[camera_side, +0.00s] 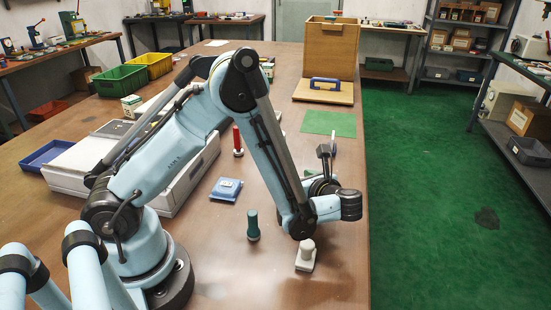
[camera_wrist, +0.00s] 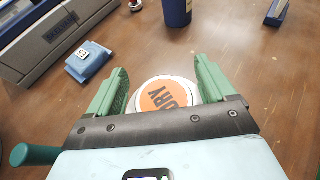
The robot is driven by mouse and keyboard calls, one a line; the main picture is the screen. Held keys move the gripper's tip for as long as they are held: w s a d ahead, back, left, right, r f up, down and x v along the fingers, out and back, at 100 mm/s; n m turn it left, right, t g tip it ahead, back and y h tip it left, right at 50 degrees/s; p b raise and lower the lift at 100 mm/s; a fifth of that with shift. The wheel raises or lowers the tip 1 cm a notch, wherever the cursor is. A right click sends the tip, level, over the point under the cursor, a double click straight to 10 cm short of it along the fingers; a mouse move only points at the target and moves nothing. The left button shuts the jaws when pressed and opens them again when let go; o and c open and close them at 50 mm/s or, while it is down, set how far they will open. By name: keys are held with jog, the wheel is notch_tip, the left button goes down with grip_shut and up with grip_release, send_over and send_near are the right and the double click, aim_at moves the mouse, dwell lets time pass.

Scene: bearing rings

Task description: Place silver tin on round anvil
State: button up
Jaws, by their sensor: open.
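A round tin with an orange lid label and a silvery-white rim (camera_wrist: 166,92) shows in the wrist view. It stands between the green fingers of my gripper (camera_wrist: 158,88). The fingers are apart, with one to each side of the tin; its lower part is hidden by the gripper body. I cannot tell whether either finger touches it. In the side view my arm hides the tin and most of the gripper. I cannot pick out the round anvil with certainty in either view.
A teal peg (camera_side: 253,225) and a pale knobbed block (camera_side: 305,258) stand near the arm. A dark blue cylinder (camera_wrist: 177,10) stands beyond the tin. A green mat (camera_side: 328,123) lies farther back.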

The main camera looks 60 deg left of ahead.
jog(key=v, duration=0.7)
jog(key=shift+d+r, duration=0.15)
jog(key=shift+r, duration=0.2)
jog(key=r+n+h, duration=0.1)
jog(key=a+n+h, duration=0.1)
jog(key=a+r+n+t+h, duration=0.1)
jog(key=shift+a+r+h, duration=0.2)
jog(key=shift+r+h, duration=0.1)
jog(key=shift+s+a+r+n+h, duration=0.15)
jog(key=shift+s+r+n+h, duration=0.1)
jog(key=shift+n+h, duration=0.25)
jog(key=shift+s+a+r+n+h, duration=0.15)
jog(key=shift+r+n+h, duration=0.2)
jog(key=shift+n, duration=0.25)
jog(key=s+d+r+n+t+h, duration=0.1)
jog(key=s+r+n+t+h, duration=0.1)
jog(key=n, duration=0.5)
jog(key=s+d+r+n+t+h, duration=0.1)
jog(key=s+n+t+h, duration=0.2)
jog(key=n+h, duration=0.3)
jog(key=shift+s+r+n, duration=0.4)
jog(key=shift+s, duration=0.25)
